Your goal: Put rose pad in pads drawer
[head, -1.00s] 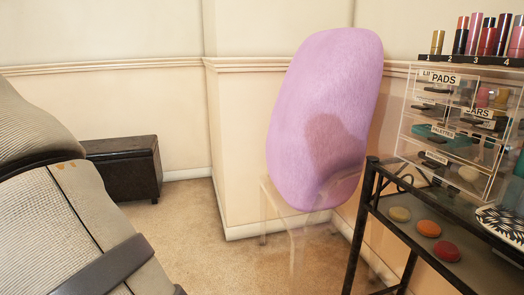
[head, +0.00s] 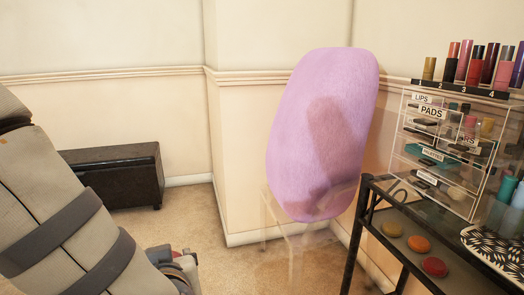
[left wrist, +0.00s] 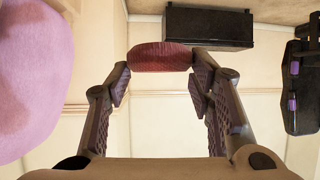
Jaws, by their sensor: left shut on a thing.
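A dark red-rose round pad (left wrist: 160,57) is held between the fingertips of my left gripper (left wrist: 160,80) in the left wrist view. The gripper is shut on it, clear of any surface. In the head view my left arm is at lower left; its gripper is not clearly visible there. The pads drawer, with its "PADS" label (head: 432,112), is in the clear organizer at right and appears to stand out in front of the "LIPS" label. My left gripper is well away from it. My right gripper is not in view.
The organizer stands on a black-framed cart (head: 366,215). Ochre (head: 391,229), orange (head: 419,243) and red (head: 434,266) pads lie on it beside a patterned item (head: 490,245). A purple fuzzy chair (head: 300,130) stands left of the cart. A dark bench (head: 115,175) is by the wall.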

